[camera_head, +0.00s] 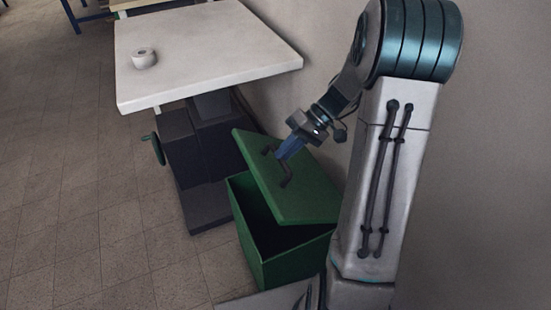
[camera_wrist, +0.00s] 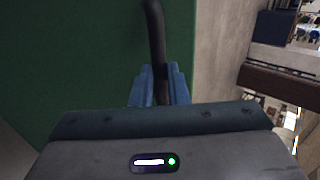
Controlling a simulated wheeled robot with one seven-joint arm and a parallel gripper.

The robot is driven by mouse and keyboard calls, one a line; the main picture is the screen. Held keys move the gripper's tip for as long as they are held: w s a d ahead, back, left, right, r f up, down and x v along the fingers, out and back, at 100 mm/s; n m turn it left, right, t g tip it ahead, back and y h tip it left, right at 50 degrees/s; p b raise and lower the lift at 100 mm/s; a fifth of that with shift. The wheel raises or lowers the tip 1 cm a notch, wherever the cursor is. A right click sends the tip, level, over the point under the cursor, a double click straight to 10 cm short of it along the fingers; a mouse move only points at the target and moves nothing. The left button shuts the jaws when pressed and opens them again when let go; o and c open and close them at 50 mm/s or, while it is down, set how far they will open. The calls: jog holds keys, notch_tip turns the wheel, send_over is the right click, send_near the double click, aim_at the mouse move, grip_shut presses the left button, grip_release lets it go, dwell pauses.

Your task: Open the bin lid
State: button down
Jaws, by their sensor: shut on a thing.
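The green bin (camera_head: 285,258) stands on the floor below the table, with its dark inside showing at the front. Its green lid (camera_head: 300,205) is raised and tilted, the front edge lifted off the rim. A dark handle (camera_head: 287,181) is on the lid's top. My gripper (camera_head: 281,157) is shut on the handle. In the wrist view, my blue fingers (camera_wrist: 160,84) are on either side of the dark handle bar (camera_wrist: 156,35), with the green lid (camera_wrist: 75,60) behind it. The far end of the handle is partly hidden by my fingers.
A white-topped table (camera_head: 205,45) with a dark pedestal (camera_head: 195,165) stands close left of and behind the bin. A small white roll (camera_head: 144,58) lies on it. A plain wall (camera_head: 310,100) is close behind the lid. The tiled floor (camera_head: 80,190) at left is clear.

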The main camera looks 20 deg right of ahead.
jog(key=shift+d+f+p+v, duration=0.1)
jog(key=shift+p+v, duration=0.1)
jog(key=shift+v, duration=0.45)
jog(key=shift+d+f+p+v, duration=0.1)
jog(key=shift+p+v, duration=0.15)
jog(key=shift+v, duration=0.45)
jog(key=shift+d+f+p+v, duration=0.1)
jog(key=shift+f+p+v, duration=0.1)
jog(key=shift+v, duration=0.45)
